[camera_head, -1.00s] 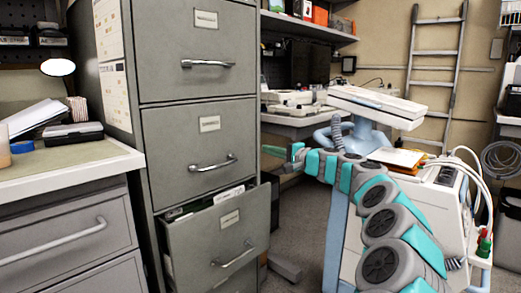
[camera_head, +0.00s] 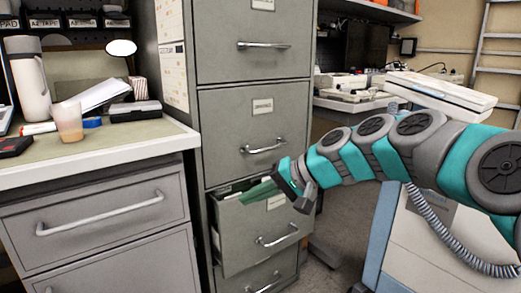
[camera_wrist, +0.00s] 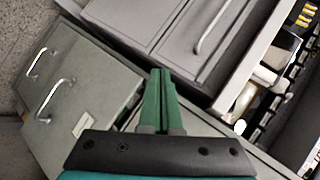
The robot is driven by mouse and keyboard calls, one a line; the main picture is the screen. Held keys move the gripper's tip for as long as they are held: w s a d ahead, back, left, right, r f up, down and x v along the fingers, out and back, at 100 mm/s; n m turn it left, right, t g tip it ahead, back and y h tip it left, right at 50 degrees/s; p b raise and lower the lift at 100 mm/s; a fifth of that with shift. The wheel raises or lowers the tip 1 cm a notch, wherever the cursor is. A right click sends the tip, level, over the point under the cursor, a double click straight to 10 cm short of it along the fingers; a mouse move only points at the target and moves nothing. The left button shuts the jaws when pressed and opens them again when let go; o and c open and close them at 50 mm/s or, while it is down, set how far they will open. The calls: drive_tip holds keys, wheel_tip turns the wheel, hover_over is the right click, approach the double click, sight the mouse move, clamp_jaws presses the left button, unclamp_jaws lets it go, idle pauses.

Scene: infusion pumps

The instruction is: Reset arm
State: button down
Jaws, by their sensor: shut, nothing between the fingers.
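My arm reaches in from the right in the head view. My gripper (camera_head: 285,182) is in front of the right part of the grey filing cabinet (camera_head: 255,110), by the top edge of its pulled-out drawer (camera_head: 262,228). Whether the gripper touches the drawer cannot be told.
A counter (camera_head: 105,158) with a cup (camera_head: 69,122), a flask (camera_head: 28,78) and papers stands at the left. A white machine (camera_head: 440,92) is at the right behind my arm. Some floor shows between cabinet and machine. A ladder (camera_head: 497,55) leans at the back right.

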drive_tip(key=s+d+f+n+g+h, duration=0.1)
drive_tip(key=s+f+g+h, duration=0.15)
drive_tip(key=s+f, duration=0.55)
drive_tip(key=s+d+f+g+h, duration=0.1)
drive_tip(key=s+d+f+h, duration=0.1)
drive_tip(key=s+d, duration=0.3)
drive_tip(key=s+d+f+g+h+p, duration=0.1)
drive_tip(key=s+d+f+h, duration=0.2)
drive_tip(key=s, duration=0.8)
drive_tip(key=s+d+f+g+h+p, duration=0.1)
drive_tip(key=s+d+f+h, duration=0.2)
drive_tip(key=s+d+f, duration=0.2)
drive_tip(key=s+d, duration=0.2)
drive_tip(key=s, duration=0.2)
drive_tip(key=shift+d+f, duration=0.3)
drive_tip(key=shift+d, duration=0.1)
